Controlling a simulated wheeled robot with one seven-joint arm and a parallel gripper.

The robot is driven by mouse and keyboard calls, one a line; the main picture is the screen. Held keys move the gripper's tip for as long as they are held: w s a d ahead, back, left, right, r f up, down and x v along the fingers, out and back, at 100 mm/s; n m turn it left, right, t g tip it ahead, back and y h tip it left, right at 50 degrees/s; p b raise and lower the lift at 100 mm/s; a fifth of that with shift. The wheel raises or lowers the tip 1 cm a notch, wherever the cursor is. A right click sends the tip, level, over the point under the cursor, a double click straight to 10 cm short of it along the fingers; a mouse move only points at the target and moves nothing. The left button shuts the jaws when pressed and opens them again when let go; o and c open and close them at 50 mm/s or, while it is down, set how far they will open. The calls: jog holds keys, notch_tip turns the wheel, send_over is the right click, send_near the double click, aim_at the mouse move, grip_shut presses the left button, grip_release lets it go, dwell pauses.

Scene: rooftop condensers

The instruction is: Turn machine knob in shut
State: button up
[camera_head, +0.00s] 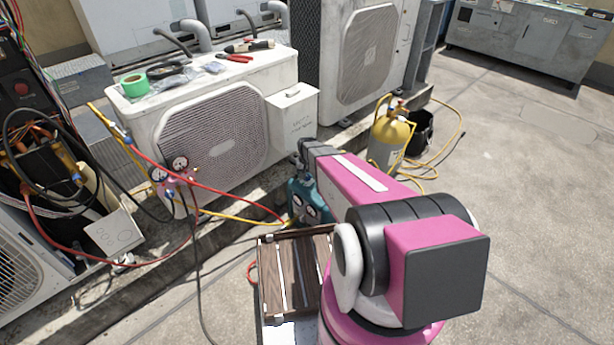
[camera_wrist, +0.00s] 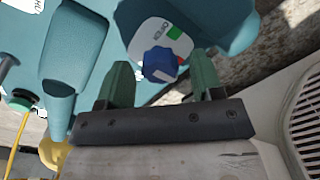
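The machine is a teal unit (camera_head: 308,203) standing on the ground beside the white condenser, partly hidden by my arm. In the wrist view its teal body (camera_wrist: 90,35) fills the top. The plate shows the word OPEN and a green square. No shut mark is readable on it. My gripper (camera_wrist: 161,76) is open, with one green finger on each side of the knob and visible gaps to it. The head view does not clearly show the fingers.
A manifold gauge (camera_head: 172,172) with red and yellow hoses hangs left of the machine. A yellow gas cylinder (camera_head: 390,140) stands right of my arm. Open concrete (camera_head: 530,190) lies on the right.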

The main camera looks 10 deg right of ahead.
jog(key=shift+r, duration=0.1)
notch_tip(320, 180, up, 11)
jog(key=shift+f, duration=0.2)
dwell(0.4)
